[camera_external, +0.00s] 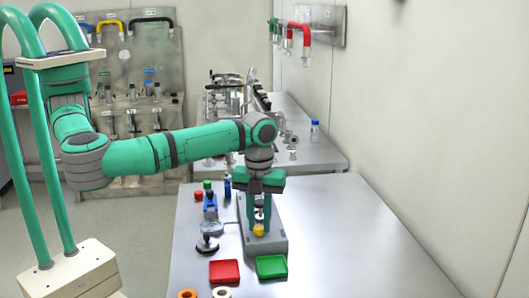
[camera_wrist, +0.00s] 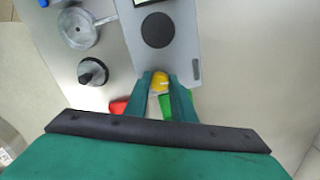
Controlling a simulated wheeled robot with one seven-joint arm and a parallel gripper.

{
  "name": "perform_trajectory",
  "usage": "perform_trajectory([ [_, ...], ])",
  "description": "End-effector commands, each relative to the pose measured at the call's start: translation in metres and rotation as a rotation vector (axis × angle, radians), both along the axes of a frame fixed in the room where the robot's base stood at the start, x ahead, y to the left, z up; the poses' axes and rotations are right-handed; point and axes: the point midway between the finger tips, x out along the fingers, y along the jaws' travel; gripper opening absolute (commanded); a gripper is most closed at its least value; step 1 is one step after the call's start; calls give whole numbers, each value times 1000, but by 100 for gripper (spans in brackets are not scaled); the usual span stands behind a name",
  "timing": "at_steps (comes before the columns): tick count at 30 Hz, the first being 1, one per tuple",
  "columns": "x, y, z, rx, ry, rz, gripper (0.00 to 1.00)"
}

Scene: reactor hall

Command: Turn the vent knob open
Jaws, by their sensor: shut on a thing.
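The vent knob appears to be the small yellow knob (camera_external: 259,230) at the front end of a grey apparatus base (camera_external: 272,246) on the table. The yellow knob also shows in the wrist view (camera_wrist: 160,80), between my fingertips. My gripper (camera_external: 260,222) points straight down over the base, and in the wrist view its two green fingers (camera_wrist: 161,85) are closed on the knob's sides. The fingers hide part of the knob, and I cannot tell how far it is turned. A round dark disc (camera_wrist: 158,30) lies on the base beyond the knob.
A red tray (camera_external: 225,271) and a green tray (camera_external: 272,267) lie in front of the base. A black-topped round piece (camera_external: 207,244) and a blue item (camera_external: 210,207) stand left of it. The table's right side (camera_external: 350,240) is clear, with a wall beyond.

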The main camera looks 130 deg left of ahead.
Motion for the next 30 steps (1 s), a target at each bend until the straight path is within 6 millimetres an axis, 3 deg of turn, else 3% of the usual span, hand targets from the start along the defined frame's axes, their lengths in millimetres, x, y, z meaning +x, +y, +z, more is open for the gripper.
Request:
perform_trajectory([
  [30,4,-2,2,-1,-4,-929,0],
])
